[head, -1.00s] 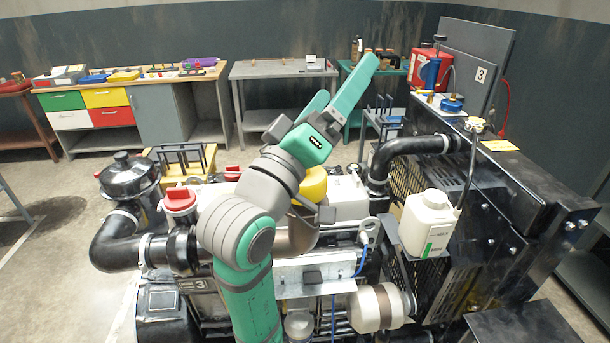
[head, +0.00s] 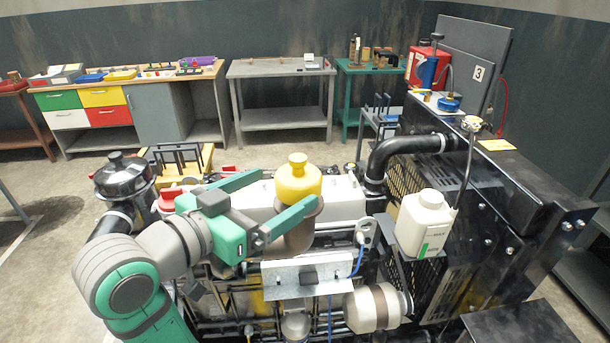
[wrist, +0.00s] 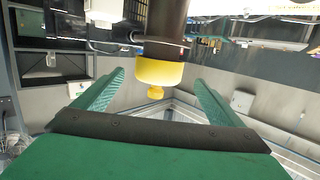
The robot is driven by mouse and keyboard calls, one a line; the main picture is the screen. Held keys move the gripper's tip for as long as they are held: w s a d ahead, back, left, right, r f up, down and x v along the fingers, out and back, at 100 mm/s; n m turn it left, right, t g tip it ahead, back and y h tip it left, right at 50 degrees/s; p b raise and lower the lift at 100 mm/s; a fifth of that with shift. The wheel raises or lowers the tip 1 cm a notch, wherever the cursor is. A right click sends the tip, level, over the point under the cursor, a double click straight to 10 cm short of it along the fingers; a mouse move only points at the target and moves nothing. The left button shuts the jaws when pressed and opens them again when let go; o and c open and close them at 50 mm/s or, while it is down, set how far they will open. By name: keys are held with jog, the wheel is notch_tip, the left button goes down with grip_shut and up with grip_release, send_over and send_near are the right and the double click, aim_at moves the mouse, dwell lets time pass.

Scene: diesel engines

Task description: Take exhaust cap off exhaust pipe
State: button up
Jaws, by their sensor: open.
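The yellow exhaust cap (head: 298,181) with a knob on top sits on the brownish exhaust pipe (head: 299,236), which stands upright on the engine. My gripper (head: 288,195) is open, its two green fingers spread wide and pointing toward the cap from the left. In the wrist view the cap (wrist: 160,72) and the dark pipe (wrist: 165,20) appear upside down, ahead of my gripper (wrist: 158,85), between the lines of the two fingers. The jaws hold nothing. I cannot tell whether the near finger touches the pipe.
A white bottle (head: 424,222) stands right of the pipe by the radiator guard. A black curved hose (head: 405,150) lies behind it. A black air-filter housing (head: 124,175) and a red cap (head: 170,198) are at the left. The space above the yellow cap is clear.

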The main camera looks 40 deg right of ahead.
aim_at(311, 167)
jog(key=x, duration=1)
jog(key=shift+s+d+r, duration=0.15)
jog(key=shift+r, duration=0.05)
jog(key=shift+c, duration=0.6)
jog(key=c, duration=1)
